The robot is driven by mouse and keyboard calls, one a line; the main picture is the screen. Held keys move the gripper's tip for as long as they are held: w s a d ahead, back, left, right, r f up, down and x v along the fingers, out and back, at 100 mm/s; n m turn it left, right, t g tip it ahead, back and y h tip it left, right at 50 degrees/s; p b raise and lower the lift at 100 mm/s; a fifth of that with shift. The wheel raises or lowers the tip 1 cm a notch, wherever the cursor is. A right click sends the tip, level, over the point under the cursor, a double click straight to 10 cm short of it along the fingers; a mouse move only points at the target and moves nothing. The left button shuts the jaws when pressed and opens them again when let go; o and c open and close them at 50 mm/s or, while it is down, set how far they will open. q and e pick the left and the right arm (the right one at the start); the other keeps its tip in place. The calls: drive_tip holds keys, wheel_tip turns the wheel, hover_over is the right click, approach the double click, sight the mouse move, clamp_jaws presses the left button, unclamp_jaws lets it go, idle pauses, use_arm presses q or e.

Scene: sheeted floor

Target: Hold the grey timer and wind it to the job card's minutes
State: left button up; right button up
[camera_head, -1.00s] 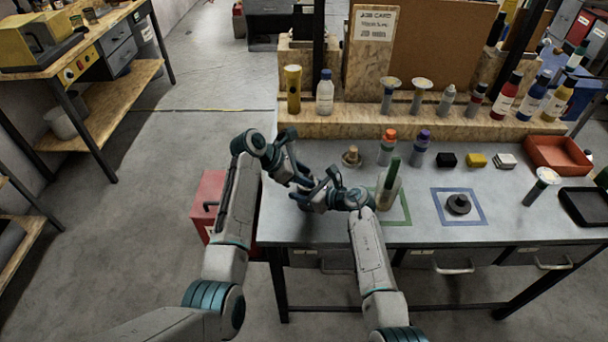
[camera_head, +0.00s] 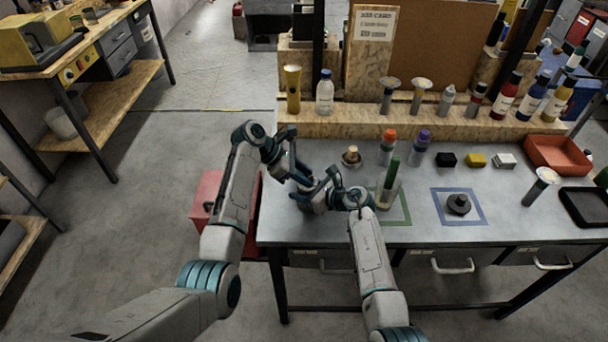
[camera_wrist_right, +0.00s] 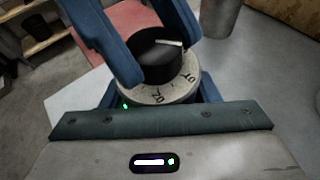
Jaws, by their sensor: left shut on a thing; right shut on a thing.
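The grey timer (camera_wrist_right: 160,92) has a pale dial ring with dark numbers and a black knob (camera_wrist_right: 150,60) with a white pointer line. In the right wrist view the line points to the right; the numbers are partly covered and hard to read. My right gripper (camera_wrist_right: 150,50) has its blue fingers on both sides of the knob, shut on it. My left gripper (camera_head: 300,187) is shut on the timer body, mostly hidden in the head view, where the two grippers meet at the bench's left end. The job card (camera_head: 374,23) stands at the back, its text too small to read.
The bench (camera_head: 330,232) carries a clear beaker-like container with a green stick (camera_head: 388,190) close right of my right gripper, and a brass-coloured piece (camera_head: 351,156) behind. A black knob-like piece (camera_head: 458,204) sits in a blue square. A red box (camera_head: 208,190) stands left of the bench.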

use_arm(q)
drive_tip(key=m+g, duration=0.1)
drive_tip(key=m, duration=0.1)
drive_tip(key=m+g, duration=0.1)
drive_tip(key=g, duration=0.1)
drive_tip(key=shift+w+m, duration=0.3)
drive_tip(key=shift+m, duration=0.1)
drive_tip(key=shift+w+m+g+y, duration=0.2)
drive_tip(key=shift+m+g+y, duration=0.6)
drive_tip(key=shift+m+g, duration=0.65)
drive_tip(key=shift+s+m, duration=0.1)
drive_tip(key=shift+m, duration=0.55)
drive_tip(key=o, duration=0.7)
drive_tip(key=shift+d, duration=0.1)
drive_tip(key=shift+f+n+t, duration=0.1)
drive_tip(key=shift+n+t, duration=0.15)
drive_tip(key=shift+n, duration=0.15)
